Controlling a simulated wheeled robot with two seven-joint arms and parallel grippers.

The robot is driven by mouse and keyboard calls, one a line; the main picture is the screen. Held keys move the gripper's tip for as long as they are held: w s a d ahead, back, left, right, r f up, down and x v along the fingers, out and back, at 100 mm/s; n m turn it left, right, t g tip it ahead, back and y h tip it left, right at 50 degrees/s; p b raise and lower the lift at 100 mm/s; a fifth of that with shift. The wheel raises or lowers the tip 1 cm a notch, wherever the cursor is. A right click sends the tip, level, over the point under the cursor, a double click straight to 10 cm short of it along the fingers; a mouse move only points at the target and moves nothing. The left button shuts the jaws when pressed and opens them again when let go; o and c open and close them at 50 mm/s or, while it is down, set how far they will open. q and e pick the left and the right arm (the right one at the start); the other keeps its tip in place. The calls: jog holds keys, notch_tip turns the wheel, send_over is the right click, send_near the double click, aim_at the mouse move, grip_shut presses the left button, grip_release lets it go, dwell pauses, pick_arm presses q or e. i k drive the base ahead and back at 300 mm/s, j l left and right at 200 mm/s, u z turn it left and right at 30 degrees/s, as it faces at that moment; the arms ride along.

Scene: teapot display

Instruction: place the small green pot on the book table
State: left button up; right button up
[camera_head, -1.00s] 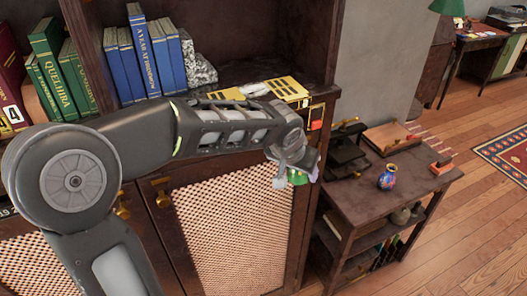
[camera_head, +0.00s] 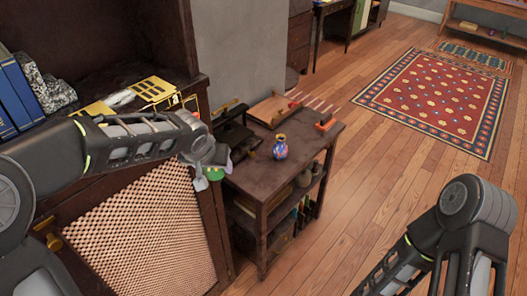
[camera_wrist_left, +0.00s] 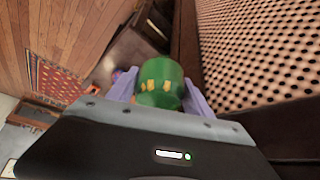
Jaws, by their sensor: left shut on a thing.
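The small green pot (camera_wrist_left: 160,82) is between the two pale purple fingers of my left gripper (camera_wrist_left: 160,95) in the left wrist view. It is green with yellow marks. In the head view my left gripper (camera_head: 217,172) is shut on the pot (camera_head: 214,175), which shows only as a small green patch, in front of the cabinet's right edge. A dark wooden table with shelves (camera_head: 262,187), holding books below, stands just right of the gripper. My right arm shows at the lower right of the head view, but its gripper is not seen.
On the tabletop are a blue patterned vase (camera_head: 280,147), a wooden board (camera_head: 271,110), a red-orange object (camera_head: 325,122) and dark stands (camera_head: 232,136). The front right of the tabletop is bare. The cabinet (camera_head: 145,235) stands at left. Open floor and a red rug (camera_head: 435,97) lie right.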

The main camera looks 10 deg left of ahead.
aim_at(299, 142)
jog(key=i+l+z, duration=0.2)
jog(key=i+l, duration=0.15)
jog(key=i, duration=0.15)
jog(key=i+l+z, duration=0.2)
jog(key=i, duration=0.35)
jog(key=i+l+z, duration=0.2)
jog(key=i, duration=0.3)
